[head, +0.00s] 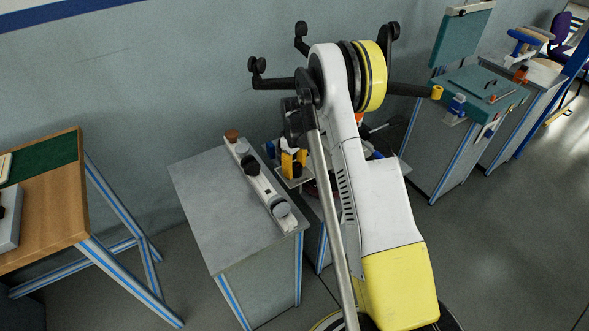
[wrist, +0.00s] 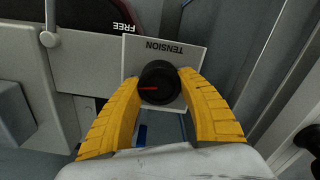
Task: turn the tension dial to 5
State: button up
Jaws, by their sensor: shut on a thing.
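The tension dial (wrist: 158,84) is a round black knob with a red pointer line that points to the left in the wrist view. It sits on a pale grey plate (wrist: 190,53) labelled TENSION, which appears upside down. My gripper (wrist: 160,80) has its two yellow fingers on either side of the knob, shut on it with the tips at its left and right edges. I can make out no numbers around the dial. In the head view I cannot make out the dial, and my arm blocks part of that area.
A dark panel marked FREE (wrist: 127,27) and a metal lever (wrist: 49,38) are left of the plate. In the head view, a grey bench (head: 215,190) carries a pale bar with knobs (head: 262,185). A wooden table (head: 50,215) stands left, with open floor between.

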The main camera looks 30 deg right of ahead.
jog(key=o, duration=1.2)
notch_tip(320, 180, up, 12)
notch_tip(320, 180, up, 9)
jog(key=t, duration=0.1)
send_over(294, 166)
jog(key=s+a, duration=0.4)
jog(key=a, duration=0.1)
jog(key=s+a+r+m+t, duration=0.2)
jog(key=s+a+r, duration=0.3)
jog(key=s+r, duration=0.25)
jog(key=s+a+t, duration=0.1)
jog(key=s+a, duration=0.1)
jog(key=s, duration=0.3)
jog(key=s+a+m+t, duration=0.1)
jog(key=s+a, duration=0.2)
jog(key=s, duration=0.3)
jog(key=s+a+r+m+t, duration=0.1)
jog(key=s+a+t, duration=0.1)
jog(key=s, duration=0.3)
jog(key=shift+s+a+r, duration=0.1)
jog(key=shift+s+a, duration=0.05)
jog(key=shift+a, duration=0.35)
